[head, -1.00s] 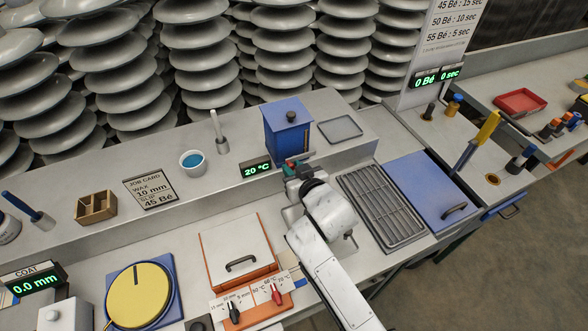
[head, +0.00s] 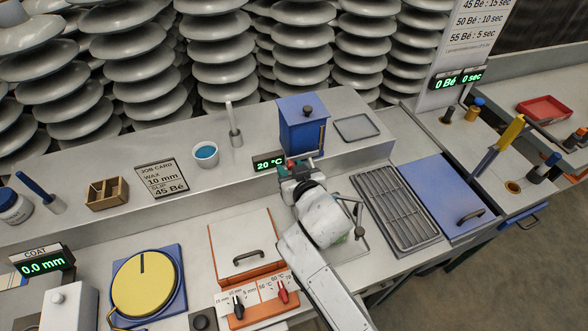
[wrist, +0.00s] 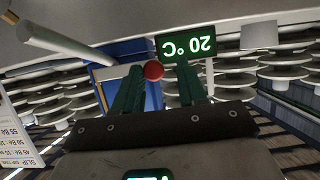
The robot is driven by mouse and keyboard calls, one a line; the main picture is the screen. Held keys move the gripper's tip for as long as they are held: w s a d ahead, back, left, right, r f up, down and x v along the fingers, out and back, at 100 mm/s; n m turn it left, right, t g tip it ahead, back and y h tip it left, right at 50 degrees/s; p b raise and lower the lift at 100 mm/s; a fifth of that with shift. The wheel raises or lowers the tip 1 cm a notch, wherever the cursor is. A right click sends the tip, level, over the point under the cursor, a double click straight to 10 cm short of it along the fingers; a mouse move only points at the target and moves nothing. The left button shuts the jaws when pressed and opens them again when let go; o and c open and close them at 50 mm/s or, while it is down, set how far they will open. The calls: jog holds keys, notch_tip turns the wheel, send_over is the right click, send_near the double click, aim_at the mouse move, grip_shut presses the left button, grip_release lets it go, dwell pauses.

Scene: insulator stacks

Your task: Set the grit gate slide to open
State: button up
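The blue lidded box (head: 302,130), seemingly the grit hopper, stands on the raised back ledge. My gripper (head: 298,166) is at its lower front, beside the 20 °C display (head: 269,163). In the wrist view, a small red knob (wrist: 153,70) shows between the tips of my two green fingers (wrist: 160,76), in front of the blue box (wrist: 122,52). The fingers are apart; the knob is close to the left finger, with a gap to the right one. I cannot tell whether they touch it. The slide itself and its position are mostly hidden by my gripper.
An orange-edged lidded unit (head: 243,247) with dial levers lies below left. A slatted rack (head: 396,208) and a blue lid (head: 447,195) lie to the right. A white cup (head: 206,155) and a pestle-like tool (head: 234,128) stand left on the ledge.

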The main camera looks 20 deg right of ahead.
jog(key=shift+o, duration=0.7)
jog(key=shift+d, duration=0.1)
jog(key=v, duration=1)
jog(key=shift+s+r+b, duration=0.2)
jog(key=shift+s+b, duration=0.15)
jog(key=shift+b, duration=0.1)
jog(key=s+d+f+g, duration=0.3)
jog(key=s+f+g, duration=0.1)
jog(key=s, duration=0.5)
jog(key=s+d+f+g, duration=0.4)
jog(key=s+f, duration=0.1)
jog(key=s, duration=0.4)
jog(key=s+d+f+g, duration=0.4)
jog(key=s+f, duration=0.1)
jog(key=s, duration=0.4)
jog(key=shift+s+d+f+m+g, duration=0.15)
jog(key=shift+s+f+m+g, duration=0.1)
jog(key=shift+s+m+g, duration=0.05)
